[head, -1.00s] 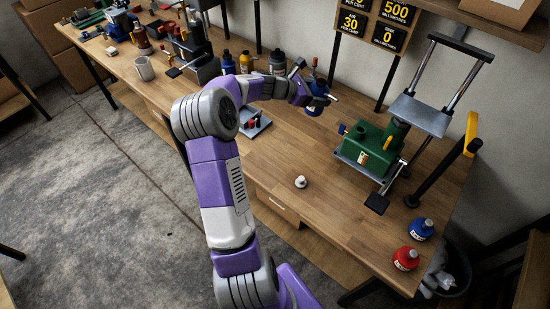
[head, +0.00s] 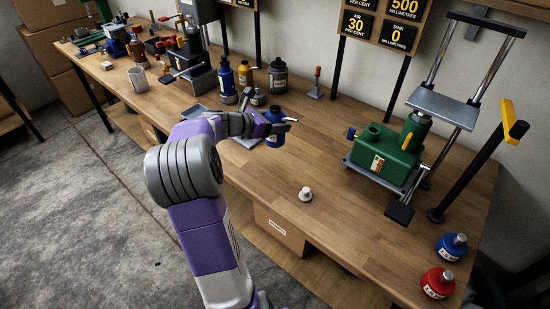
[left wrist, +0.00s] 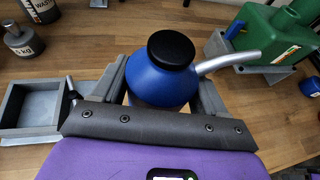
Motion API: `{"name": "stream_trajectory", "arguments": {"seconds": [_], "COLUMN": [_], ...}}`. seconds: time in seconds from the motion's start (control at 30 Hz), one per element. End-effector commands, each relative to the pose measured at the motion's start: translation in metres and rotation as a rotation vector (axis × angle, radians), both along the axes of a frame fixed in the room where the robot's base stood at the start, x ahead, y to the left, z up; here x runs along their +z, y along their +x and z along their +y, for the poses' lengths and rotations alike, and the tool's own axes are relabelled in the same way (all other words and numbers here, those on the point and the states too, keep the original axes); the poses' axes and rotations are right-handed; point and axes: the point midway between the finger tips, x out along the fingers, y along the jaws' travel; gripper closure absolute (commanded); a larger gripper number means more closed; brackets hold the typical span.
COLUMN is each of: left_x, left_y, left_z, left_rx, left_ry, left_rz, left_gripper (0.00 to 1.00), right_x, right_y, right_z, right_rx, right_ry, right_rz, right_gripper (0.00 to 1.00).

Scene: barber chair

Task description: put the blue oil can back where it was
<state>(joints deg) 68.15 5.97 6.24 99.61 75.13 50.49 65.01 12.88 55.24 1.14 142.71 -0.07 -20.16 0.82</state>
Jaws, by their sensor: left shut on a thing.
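The blue oil can (head: 275,132) has a black cap and a pale metal spout pointing right. My left gripper (head: 270,126) is shut on it, and the can looks upright, over the middle of the workbench (head: 345,232). In the left wrist view the blue oil can (left wrist: 160,84) sits between the two grey fingers of the left gripper (left wrist: 162,92). Its lower part is hidden by the gripper body, so I cannot tell if its base touches the bench. My right gripper is not in view.
A grey tray (left wrist: 40,107) is close left of the can. A grey weight (head: 258,97), blue bottle (head: 227,82) and dark bottle (head: 278,77) stand behind. The green machine (head: 385,152) is at right. A small white piece (head: 305,194) lies in front, with clear bench around it.

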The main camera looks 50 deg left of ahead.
Motion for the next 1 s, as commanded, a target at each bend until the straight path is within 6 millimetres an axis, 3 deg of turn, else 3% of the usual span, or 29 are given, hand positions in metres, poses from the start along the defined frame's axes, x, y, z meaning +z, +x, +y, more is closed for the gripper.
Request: {"name": "stream_trajectory", "arguments": {"seconds": [0.1, 0.27, 0.5, 1.0], "left_x": [-0.025, -0.039, -0.078, -0.089], "left_y": [0.0, 0.0, 0.0, 0.001], "left_z": [0.0, 0.0, 0.0, 0.0], "left_rx": [0.0, -0.001, 0.0, -0.002], "left_ry": [-0.003, 0.0, -0.002, 0.0], "left_rz": [0.001, 0.0, 0.001, 0.0], "left_gripper": [0.82, 0.82, 0.82, 0.82], "right_x": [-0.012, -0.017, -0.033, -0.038], "right_y": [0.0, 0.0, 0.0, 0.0], "right_z": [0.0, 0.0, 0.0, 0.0], "right_rx": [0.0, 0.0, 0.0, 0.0], "right_ry": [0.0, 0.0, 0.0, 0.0], "right_rz": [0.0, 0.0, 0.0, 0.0], "right_gripper": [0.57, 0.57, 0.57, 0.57]}}
